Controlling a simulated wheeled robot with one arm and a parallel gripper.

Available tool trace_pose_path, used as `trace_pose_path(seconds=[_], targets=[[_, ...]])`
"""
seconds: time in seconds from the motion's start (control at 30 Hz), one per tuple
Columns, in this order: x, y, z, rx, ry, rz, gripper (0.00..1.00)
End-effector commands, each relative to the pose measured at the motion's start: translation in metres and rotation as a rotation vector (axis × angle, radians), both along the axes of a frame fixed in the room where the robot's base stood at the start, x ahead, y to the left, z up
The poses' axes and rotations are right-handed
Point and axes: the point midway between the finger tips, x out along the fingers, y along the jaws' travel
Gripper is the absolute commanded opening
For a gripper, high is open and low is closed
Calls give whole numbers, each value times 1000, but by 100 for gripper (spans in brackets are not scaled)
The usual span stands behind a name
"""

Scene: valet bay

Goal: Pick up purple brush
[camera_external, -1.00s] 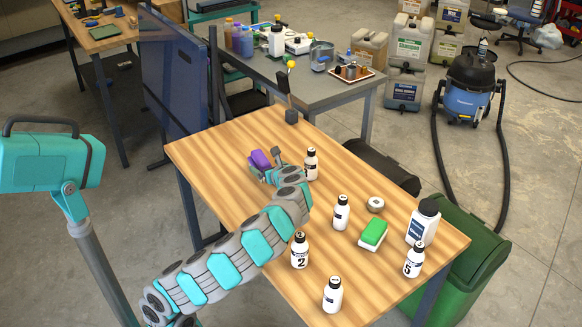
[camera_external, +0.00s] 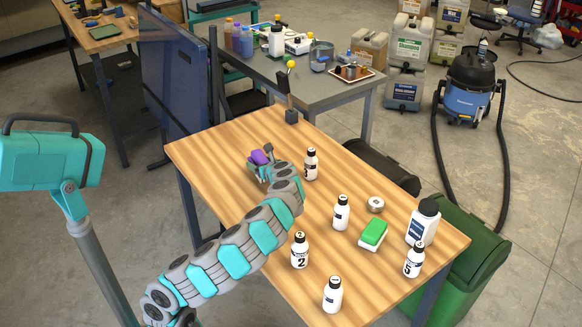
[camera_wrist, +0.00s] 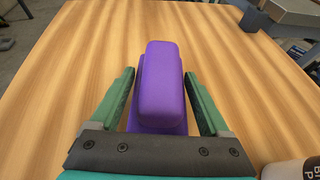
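The purple brush (camera_external: 260,157) lies on the wooden table near its far left part. In the wrist view the brush (camera_wrist: 161,85) is in the middle, with a raised block on a wider base. My gripper (camera_wrist: 158,74) is open, with one green finger on each side of the brush. Narrow gaps show between the fingers and the brush, so it does not look clamped. In the external view my gripper (camera_external: 263,172) is low at the brush and partly hides it.
A white bottle (camera_external: 311,165) stands just right of my gripper. Several more bottles, a round tin (camera_external: 376,204) and a green-and-white sponge (camera_external: 373,233) are on the table's right half. A dark post with a yellow ball (camera_external: 291,115) stands at the far corner. The wood left of the brush is clear.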

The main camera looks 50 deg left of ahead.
Motion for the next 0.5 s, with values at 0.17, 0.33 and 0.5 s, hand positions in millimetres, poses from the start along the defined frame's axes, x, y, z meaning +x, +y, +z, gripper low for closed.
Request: trace_pose_path(seconds=[0.17,0.33,0.5], targets=[[0,0,0,0,0,0,58],[0,0,0,0,0,0,39],[0,0,0,0,0,0,20]])
